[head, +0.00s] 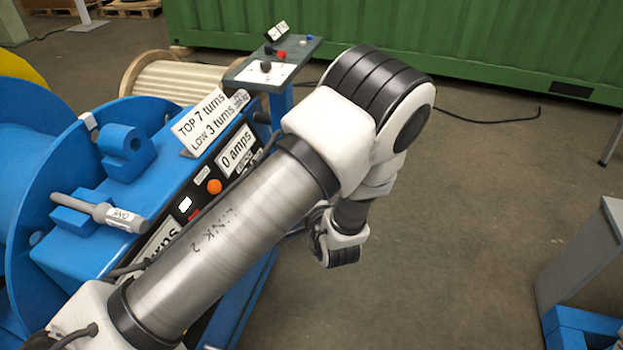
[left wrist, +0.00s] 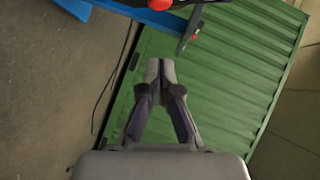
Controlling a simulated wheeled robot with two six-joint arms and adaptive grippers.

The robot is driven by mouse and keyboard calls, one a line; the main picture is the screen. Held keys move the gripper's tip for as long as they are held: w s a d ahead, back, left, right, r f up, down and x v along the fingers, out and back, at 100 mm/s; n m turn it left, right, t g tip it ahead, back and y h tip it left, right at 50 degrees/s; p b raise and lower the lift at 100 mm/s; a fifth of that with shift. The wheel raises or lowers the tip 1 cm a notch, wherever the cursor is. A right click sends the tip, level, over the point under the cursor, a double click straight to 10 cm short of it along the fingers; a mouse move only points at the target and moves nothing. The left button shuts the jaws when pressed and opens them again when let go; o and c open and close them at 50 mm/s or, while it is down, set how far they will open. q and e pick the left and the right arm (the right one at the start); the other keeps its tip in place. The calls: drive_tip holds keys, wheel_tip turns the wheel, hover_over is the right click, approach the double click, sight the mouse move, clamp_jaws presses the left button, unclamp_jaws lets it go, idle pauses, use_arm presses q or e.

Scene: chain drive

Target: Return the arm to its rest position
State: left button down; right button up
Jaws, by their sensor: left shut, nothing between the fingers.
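My left arm (head: 235,225) crosses the middle of the head view from lower left, bent at the elbow near the top. Its gripper is hidden there behind the arm. In the left wrist view my left gripper (left wrist: 161,70) is shut, its fingertips together with nothing between them. The green container and the floor lie beyond the fingers, and the fingers touch nothing that I can see. My right gripper is in neither view.
A blue machine (head: 85,235) with a large drum, signs and an orange button stands at left, close to my arm. A small stand (head: 272,66) is behind it. A green container (head: 480,45) lines the back. A grey-and-blue unit (head: 585,265) is at right. The floor between is clear.

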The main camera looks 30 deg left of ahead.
use_arm(q)
drive_tip(key=s+a+f+g+h+p, duration=0.1)
drive_tip(key=s+f+g+h+p, duration=0.3)
drive_tip(key=s, duration=0.4)
drive_tip(key=s+a+f+g+h+p, duration=0.1)
drive_tip(key=s+f+p, duration=0.3)
drive_tip(key=s+p, duration=0.25)
drive_tip(key=s+d+f+n+g+h, duration=0.3)
drive_tip(key=s+d, duration=0.6)
drive_tip(key=s, duration=0.5)
drive_tip(key=n+g+h, duration=0.1)
drive_tip(key=n+h, duration=0.1)
drive_tip(key=h, duration=0.1)
drive_tip(key=shift+s+d+f+g+h, duration=0.15)
drive_tip(key=shift+s+d+g+h, duration=0.05)
drive_tip(key=shift+s+g+h, duration=0.2)
